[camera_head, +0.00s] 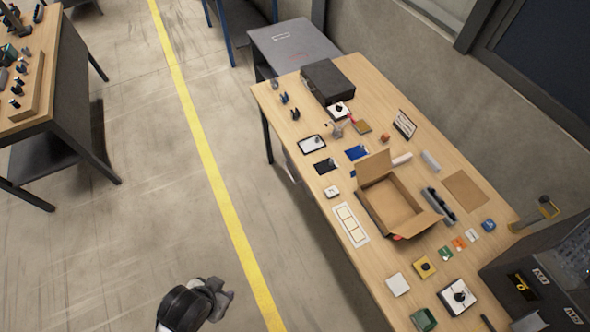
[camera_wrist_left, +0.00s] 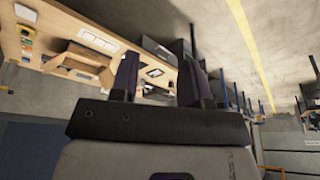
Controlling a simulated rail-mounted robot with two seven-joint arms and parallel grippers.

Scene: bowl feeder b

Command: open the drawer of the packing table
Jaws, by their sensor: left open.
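The packing table (camera_head: 268,100) has a light wooden top and runs diagonally down the right half of the head view. An open cardboard box (camera_head: 362,203) stands on it. I cannot make out a drawer front or handle; the table's near side is mostly in shadow below the top edge. The wooden table top also shows upside down at upper left in the left wrist view (camera_wrist_left: 140,32). My left gripper (camera_wrist_left: 160,68) has two dark fingers set wide apart with nothing between them. A dark part of my arm shows over the floor at the bottom of the head view, apart from the table.
A black case (camera_head: 327,80), a clipboard (camera_head: 312,144), a white label sheet (camera_head: 350,224) and several small items lie on the table. Dark equipment (camera_head: 545,275) stands at lower right. Another workbench (camera_head: 60,60) is at upper left. Floor with a yellow line (camera_head: 205,150) lies clear between.

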